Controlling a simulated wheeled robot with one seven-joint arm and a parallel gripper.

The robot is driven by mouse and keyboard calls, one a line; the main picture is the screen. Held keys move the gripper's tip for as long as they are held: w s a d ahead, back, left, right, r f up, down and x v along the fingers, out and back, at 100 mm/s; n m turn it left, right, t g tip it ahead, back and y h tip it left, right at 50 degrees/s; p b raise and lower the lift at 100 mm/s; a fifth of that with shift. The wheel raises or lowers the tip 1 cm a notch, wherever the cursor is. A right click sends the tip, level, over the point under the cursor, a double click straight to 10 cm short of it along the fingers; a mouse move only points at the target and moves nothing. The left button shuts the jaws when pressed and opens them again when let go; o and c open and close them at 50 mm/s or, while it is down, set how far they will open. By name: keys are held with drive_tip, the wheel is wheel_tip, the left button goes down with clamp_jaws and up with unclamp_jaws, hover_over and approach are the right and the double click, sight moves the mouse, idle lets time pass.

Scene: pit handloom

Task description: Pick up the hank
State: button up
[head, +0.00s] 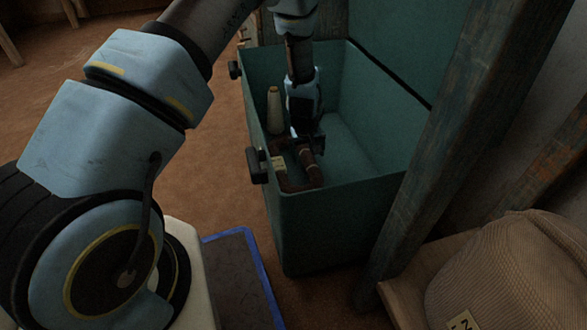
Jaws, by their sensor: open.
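A dark reddish-brown loop with pale bands, which looks like the hank (311,171), lies low inside the teal open box (345,222), near its front left corner. A small pale tag (278,163) shows at its left side. My gripper (307,147) reaches down into the box and points downward just over the far part of the hank. Its jaws are open. The fingertips are small and dark here, so I cannot tell whether they touch the hank or stand around it. The gripper hides part of the hank's far end.
A cream cone-shaped spool (274,110) stands in the box, left of my gripper. The box walls rise close around, with dark latches (257,165) on the left side. A wooden post (445,140) stands at the right, near a striped tan sack (515,270). The box's right part is clear.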

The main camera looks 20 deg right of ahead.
sight(309, 158)
drive_tip(key=b+x, duration=0.2)
drive_tip(key=x, duration=0.2)
drive_tip(key=shift+w+d+f, duration=0.1)
drive_tip(key=shift+d+f, duration=0.05)
drive_tip(key=shift+d, duration=0.05)
clamp_jaws()
idle(0.5)
